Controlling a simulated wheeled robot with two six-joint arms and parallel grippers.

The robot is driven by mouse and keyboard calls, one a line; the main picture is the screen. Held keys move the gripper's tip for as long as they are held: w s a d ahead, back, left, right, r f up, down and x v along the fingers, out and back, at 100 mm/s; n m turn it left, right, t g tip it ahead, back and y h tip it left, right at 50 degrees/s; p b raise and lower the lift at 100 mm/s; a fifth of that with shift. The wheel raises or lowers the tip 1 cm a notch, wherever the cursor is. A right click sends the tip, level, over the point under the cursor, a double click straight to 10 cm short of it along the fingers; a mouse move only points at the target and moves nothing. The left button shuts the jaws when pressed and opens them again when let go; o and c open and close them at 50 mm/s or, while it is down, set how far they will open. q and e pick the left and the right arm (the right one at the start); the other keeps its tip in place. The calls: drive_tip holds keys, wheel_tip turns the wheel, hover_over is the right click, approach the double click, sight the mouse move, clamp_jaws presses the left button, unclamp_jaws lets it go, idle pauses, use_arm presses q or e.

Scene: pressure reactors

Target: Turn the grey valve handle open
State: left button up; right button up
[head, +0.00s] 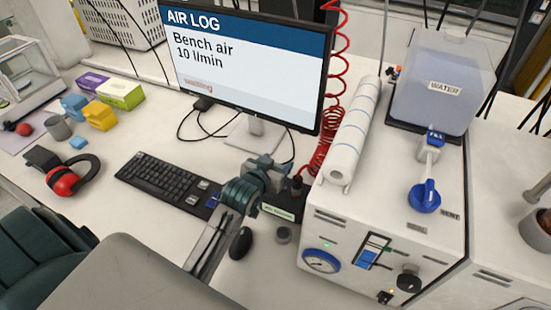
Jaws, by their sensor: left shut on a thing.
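My left gripper (273,181) reaches in from the lower left, in front of the monitor's foot. It is shut at the small dark valve block (288,205) that bears a pale green label, by the lower end of the red coiled hose. The grey valve handle is mostly hidden by the gripper, and it appears to be what the jaws hold. I cannot tell the handle's angle. My right gripper is not in view.
The monitor (250,65) reading "Bench air 10 l/min" stands behind the gripper. A black mouse (240,243) and a keyboard (168,182) lie to the left. A white instrument (385,215) with a gauge, a paper roll (354,135) and a water tank (432,82) crowd the right.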

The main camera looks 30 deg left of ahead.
use_arm(q)
drive_tip(key=shift+y, duration=0.3)
drive_tip(key=o, duration=1)
drive_tip(key=shift+s, duration=0.35)
drive_tip(key=b+v, duration=0.3)
drive_tip(key=v, duration=0.7)
drive_tip(key=shift+r, duration=0.2)
drive_tip(key=shift+f, duration=0.1)
